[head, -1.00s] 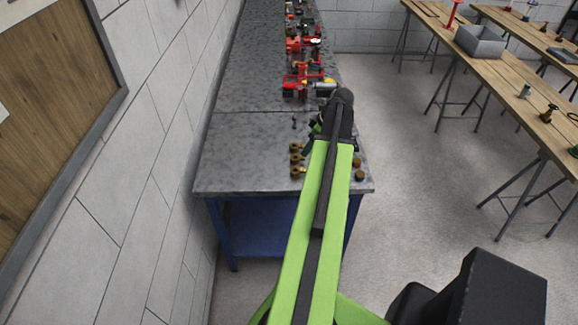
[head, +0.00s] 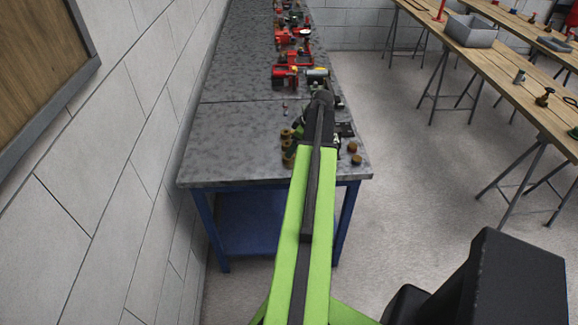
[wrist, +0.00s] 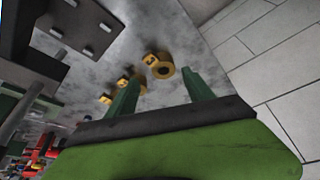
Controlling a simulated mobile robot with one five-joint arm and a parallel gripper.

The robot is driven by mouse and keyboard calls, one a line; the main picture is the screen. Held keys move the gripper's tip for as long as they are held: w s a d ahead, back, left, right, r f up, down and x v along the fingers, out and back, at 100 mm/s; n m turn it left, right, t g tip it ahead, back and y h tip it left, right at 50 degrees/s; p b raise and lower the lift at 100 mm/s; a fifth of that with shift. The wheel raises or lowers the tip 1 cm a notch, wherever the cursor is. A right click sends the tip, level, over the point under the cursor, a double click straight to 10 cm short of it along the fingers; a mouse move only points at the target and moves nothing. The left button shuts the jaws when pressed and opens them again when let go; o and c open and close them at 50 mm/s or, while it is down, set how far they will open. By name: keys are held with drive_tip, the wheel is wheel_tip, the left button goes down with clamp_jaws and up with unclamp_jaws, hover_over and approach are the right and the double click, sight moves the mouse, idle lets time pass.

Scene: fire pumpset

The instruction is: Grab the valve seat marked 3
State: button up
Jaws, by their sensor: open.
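Several brass ring-shaped valve seats stand in a row on the grey bench top (head: 235,165), near its front end. In the wrist view, the nearest valve seat (wrist: 160,67) shows beside the tips of my gripper's green fingers. A second valve seat (wrist: 123,82) and a smaller-looking one (wrist: 105,98) lie farther left. Dark marks show on them, but I cannot read which is 3. In the head view, a brass valve seat (head: 286,134) shows left of my arm, which hides part of the row. My gripper (wrist: 160,77) is open, with nothing between its fingers.
Red and black pump parts (head: 293,72) stand farther back on the bench. A block wall runs close along the left. A wooden table (head: 520,90) with a grey bin (head: 471,31) stands right.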

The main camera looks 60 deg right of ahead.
sight(291, 159)
drive_tip(key=b+x, duration=0.5)
drive_tip(key=shift+s+a+f, duration=0.15)
drive_tip(key=shift+a+f, duration=0.05)
drive_tip(key=shift+a, duration=0.05)
drive_tip(key=shift+r, duration=0.15)
clamp_jaws()
